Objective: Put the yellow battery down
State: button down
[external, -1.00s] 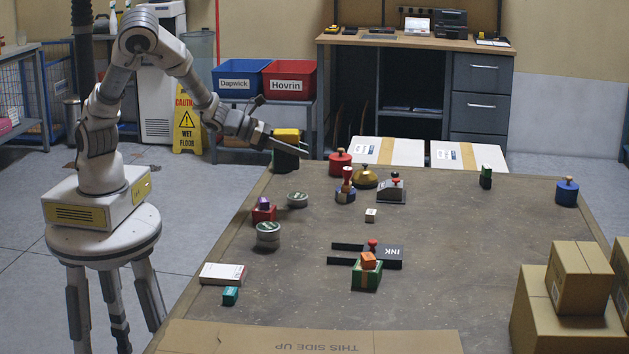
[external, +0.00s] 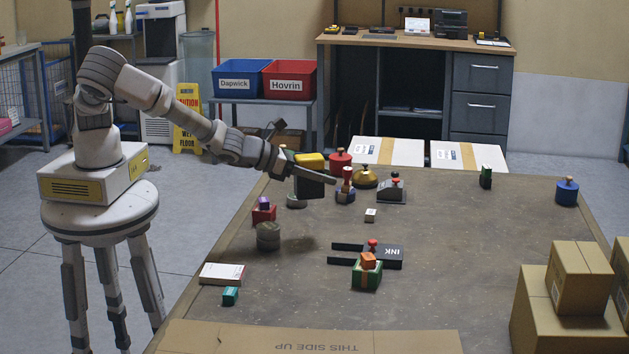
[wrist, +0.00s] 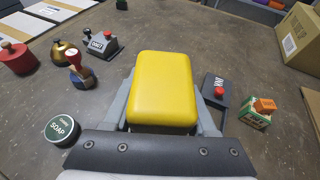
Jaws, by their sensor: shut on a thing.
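The yellow battery (wrist: 163,88) has a bright yellow top and fills the middle of the wrist view, between my gripper's two fingers. In the external view the battery (external: 310,160) shows its yellow top over a dark body. My gripper (external: 308,178) is shut on it and holds it above the left part of the brown table (external: 450,270). A shadow lies on the table below, around a round tin. The battery's underside is hidden in the wrist view.
Below and around are a soap tin (wrist: 61,129), a red-handled stamp (wrist: 80,68), a black ink tray (wrist: 214,92) and a green box with an orange block (wrist: 256,114). A red weight (external: 340,161) stands behind. Bare table lies right of the ink tray.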

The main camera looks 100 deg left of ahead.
jog(key=w+a+f, duration=0.1)
jog(key=a+f, duration=0.1)
jog(key=a, duration=0.1)
jog(key=w+a+f, duration=0.1)
jog(key=a, duration=0.2)
jog(key=w+a+f, duration=0.1)
jog(key=a+f, duration=0.1)
jog(key=shift+w+a+f+b, duration=0.3)
jog(key=shift+w+a, duration=0.1)
jog(key=shift+f, duration=2)
jog(key=shift+f+b, duration=0.1)
jog(key=shift+b, duration=0.25)
jog(key=shift+f, duration=0.15)
jog(key=shift+c, duration=1)
grip_release()
jog(key=shift+r, duration=0.3)
jog(key=p+v, duration=0.1)
jog(key=v, duration=1.1)
